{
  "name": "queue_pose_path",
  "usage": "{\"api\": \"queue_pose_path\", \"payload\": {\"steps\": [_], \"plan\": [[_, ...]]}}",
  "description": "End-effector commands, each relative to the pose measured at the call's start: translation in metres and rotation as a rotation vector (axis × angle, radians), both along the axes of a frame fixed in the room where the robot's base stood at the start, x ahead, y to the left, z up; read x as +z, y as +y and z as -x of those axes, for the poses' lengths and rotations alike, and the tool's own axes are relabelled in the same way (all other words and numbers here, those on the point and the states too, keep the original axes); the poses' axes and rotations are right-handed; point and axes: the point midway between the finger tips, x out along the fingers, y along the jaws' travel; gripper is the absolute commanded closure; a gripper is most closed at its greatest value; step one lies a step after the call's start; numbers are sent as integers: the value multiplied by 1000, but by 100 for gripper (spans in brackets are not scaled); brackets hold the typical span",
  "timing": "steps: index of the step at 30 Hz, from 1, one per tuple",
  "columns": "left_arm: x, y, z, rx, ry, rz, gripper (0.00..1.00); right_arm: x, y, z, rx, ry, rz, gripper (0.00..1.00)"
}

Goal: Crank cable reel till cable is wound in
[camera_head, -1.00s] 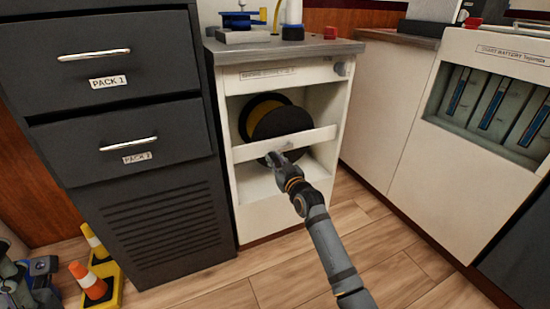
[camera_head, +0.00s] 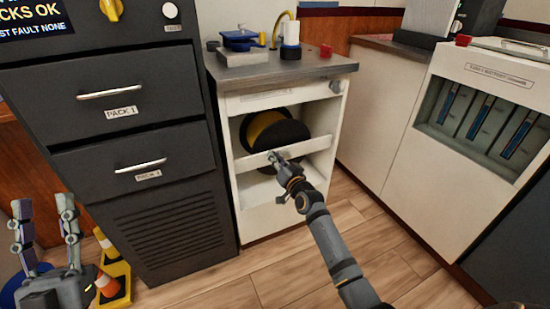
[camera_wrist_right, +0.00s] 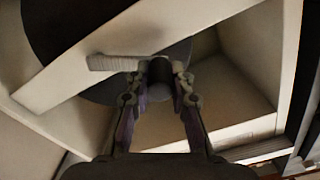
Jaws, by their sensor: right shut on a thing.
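The cable reel (camera_head: 284,134) sits in the upper opening of the white cabinet, with a black disc in front and yellow cable (camera_head: 262,123) showing at its upper left. My right gripper (camera_head: 275,157) is at the cabinet's front crossbar, below the disc. In the right wrist view my right gripper (camera_wrist_right: 159,80) is shut on a dark round crank knob (camera_wrist_right: 158,72), with a pale grey crank bar (camera_wrist_right: 112,63) reaching left from it. The lower part of the reel is hidden by the crossbar. My left gripper (camera_head: 44,208) is open and empty at the lower left, its fingers pointing up.
The cabinet's crossbar (camera_head: 310,146) runs close to my right gripper. A white battery cabinet (camera_head: 432,150) stands right. The wooden floor (camera_head: 225,285) between is clear.

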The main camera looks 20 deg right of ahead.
Motion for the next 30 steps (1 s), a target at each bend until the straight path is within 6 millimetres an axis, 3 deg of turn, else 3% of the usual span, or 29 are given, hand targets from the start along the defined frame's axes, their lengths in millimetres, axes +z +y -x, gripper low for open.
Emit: {"api": "queue_pose_path", "payload": {"steps": [6, 14, 20, 30], "plan": [[-73, 3, -44, 10, 376, 10, 60, 10, -5, 0, 0, 8, -102, 100], [-171, 4, -59, 10, 781, 17, 60, 18, -12, -1, -1, 17, -233, 100], [-242, 2, -46, 3, 1068, 18, 60, 24, -19, -2, -1, 25, -345, 100], [-339, -3, 6, -20, 1486, 18, 60, 35, -36, -3, -2, 43, -582, 100]]}}
